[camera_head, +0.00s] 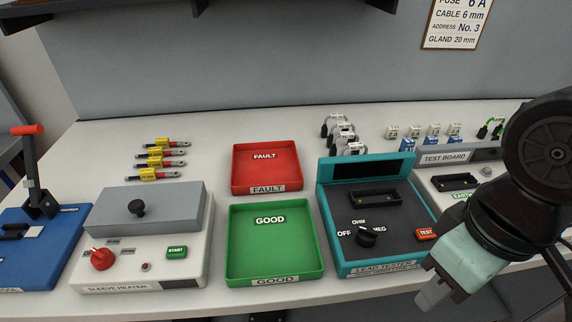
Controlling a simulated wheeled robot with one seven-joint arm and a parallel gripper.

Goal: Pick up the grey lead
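Several grey leads (349,149), each a small arch with dark plug ends and white tags, stand close together behind the teal lead tester. They are in a short row running back from the tester. My gripper (440,294) is at the lower right, in front of the tester's right corner and well apart from the leads. It points down and to the left. Its fingers are partly hidden by its own body, so I cannot tell whether they are open or shut. A green lead (491,128) stands at the far right, partly behind my arm.
The lead tester (388,268) stands between my gripper and the leads. A red FAULT tray (267,188) and a green GOOD tray (275,281) lie left of it, both empty. A test board (447,157) and small labelled blocks (434,129) are at right. Bare table lies behind the trays.

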